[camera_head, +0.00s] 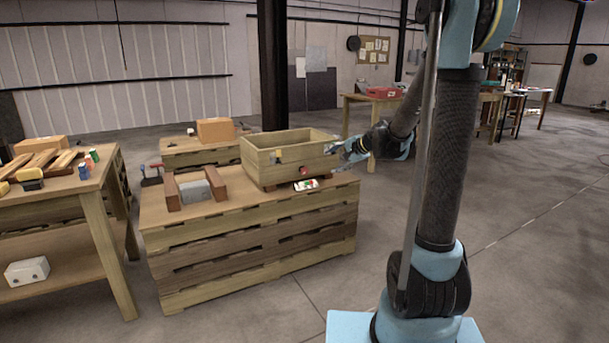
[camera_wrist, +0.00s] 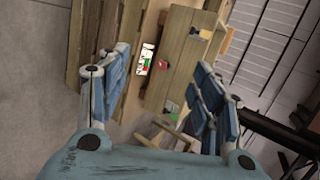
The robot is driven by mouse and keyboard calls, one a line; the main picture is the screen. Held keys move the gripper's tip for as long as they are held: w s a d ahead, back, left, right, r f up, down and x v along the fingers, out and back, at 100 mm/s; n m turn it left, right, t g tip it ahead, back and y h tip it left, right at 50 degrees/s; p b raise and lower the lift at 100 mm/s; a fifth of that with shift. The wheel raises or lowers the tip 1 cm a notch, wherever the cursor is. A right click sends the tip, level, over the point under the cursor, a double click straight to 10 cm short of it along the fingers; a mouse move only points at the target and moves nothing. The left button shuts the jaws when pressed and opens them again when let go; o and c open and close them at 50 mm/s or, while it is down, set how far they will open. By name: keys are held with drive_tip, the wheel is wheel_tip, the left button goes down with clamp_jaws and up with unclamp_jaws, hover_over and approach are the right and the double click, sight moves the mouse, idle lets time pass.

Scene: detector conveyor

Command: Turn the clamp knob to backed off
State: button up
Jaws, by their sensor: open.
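A small red knob (camera_head: 304,170) shows low on the front of an open wooden box (camera_head: 255,162), near its right end. It also shows in the wrist view (camera_wrist: 171,107), between my fingers and beyond them. I take it for the clamp knob; its turn position is too small to read. My gripper (camera_head: 337,147) is open and empty, to the right of the box and higher than the knob, apart from it. In the wrist view my gripper (camera_wrist: 163,62) has its two blue fingers spread wide.
A white card with red and green marks (camera_head: 306,185) lies before the box on the slatted wooden stand (camera_head: 250,232). A grey block (camera_head: 194,191) sits between brown wooden pieces. A workbench (camera_head: 92,192) stands at left.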

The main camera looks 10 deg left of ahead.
drive_tip(key=w+a+f+m+t+y, duration=0.1)
drive_tip(key=w+a+f+m+t, duration=0.2)
drive_tip(key=w, duration=0.7)
drive_tip(key=m+t, duration=0.4)
drive_tip(key=m, duration=0.9)
approach(305, 171)
drive_tip(key=shift+y, duration=0.3)
drive_tip(key=x, duration=1.1)
drive_tip(key=shift+w+d+f, duration=0.15)
drive_tip(key=shift+w+d, duration=0.05)
drive_tip(key=c, duration=1.1)
